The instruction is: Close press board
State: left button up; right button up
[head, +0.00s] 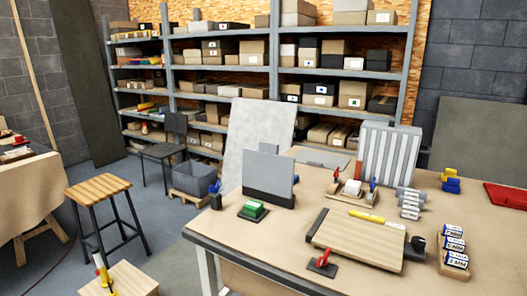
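On the workbench (275,236) in the head view, a wooden board (350,238) lies nearly flat near the front edge, a little above a darker base. A black knob (418,243) shows at its right end and a yellow stick (367,216) along its back edge. Behind it to the left, a grey panel (268,168) stands upright on a black base (267,197). I cannot tell for certain which of these is the press board. Neither of my grippers is in view.
A red-handled tool (322,263) lies near the bench's front edge. A green block (252,210) sits left of the board, and labelled blocks (454,246) sit to the right. A ribbed panel (388,152) stands behind. A stool (98,187) stands on the floor at left.

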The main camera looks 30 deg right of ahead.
aim_at(265, 170)
jog(key=i+l, duration=0.1)
jog(key=i, duration=0.15)
jog(key=i+l+z, duration=0.1)
jog(key=i+z, duration=0.75)
jog(key=z, duration=0.4)
